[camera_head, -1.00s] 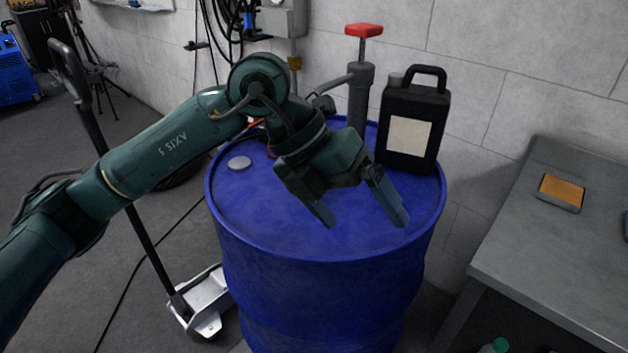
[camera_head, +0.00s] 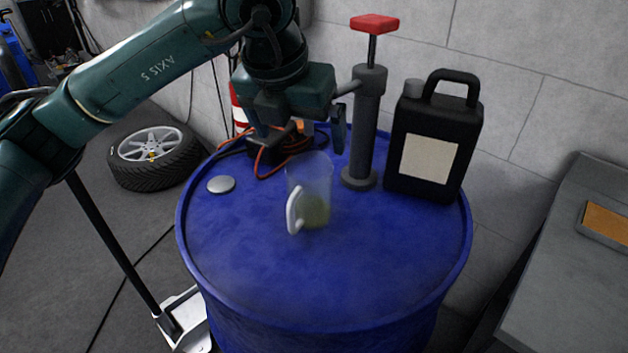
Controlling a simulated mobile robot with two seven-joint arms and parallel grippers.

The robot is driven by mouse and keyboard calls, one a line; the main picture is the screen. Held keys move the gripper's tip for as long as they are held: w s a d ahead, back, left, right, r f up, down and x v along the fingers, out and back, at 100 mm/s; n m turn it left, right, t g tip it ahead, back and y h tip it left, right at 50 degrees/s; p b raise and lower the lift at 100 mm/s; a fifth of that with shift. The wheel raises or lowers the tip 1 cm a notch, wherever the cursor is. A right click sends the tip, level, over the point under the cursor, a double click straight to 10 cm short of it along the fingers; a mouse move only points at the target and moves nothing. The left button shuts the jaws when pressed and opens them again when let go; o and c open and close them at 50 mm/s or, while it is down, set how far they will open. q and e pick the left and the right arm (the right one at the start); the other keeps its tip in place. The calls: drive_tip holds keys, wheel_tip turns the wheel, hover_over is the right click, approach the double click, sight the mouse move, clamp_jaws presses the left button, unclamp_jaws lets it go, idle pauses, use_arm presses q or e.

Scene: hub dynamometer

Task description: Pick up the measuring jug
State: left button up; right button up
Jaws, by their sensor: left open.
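A clear measuring jug (camera_head: 316,180) with a white handle stands upright on top of the blue drum (camera_head: 260,260), with some yellowish-green liquid low inside it. Its handle faces the lower left of the picture. My left gripper (camera_head: 300,136) is open, above and behind the jug in the camera_head view, with one finger showing at its right side. The gripper and the jug look apart, and nothing shows between the fingers. My right gripper is not in view.
A hand pump (camera_head: 367,125) with a red handle and a black canister (camera_head: 432,140) stand right of the jug. A grey cap (camera_head: 221,184) and an orange cable (camera_head: 262,160) lie on the drum. The drum's front top is clear. A grey bench (camera_head: 570,285) stands at right.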

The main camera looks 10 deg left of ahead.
use_arm(q)
approach(309, 176)
drive_tip(key=s+d+f, duration=0.1)
drive_tip(key=s, duration=0.1)
drive_tip(key=shift+p+x, duration=0.55)
drive_tip(key=shift+x, duration=2.4)
drive_tip(key=c, duration=1.2)
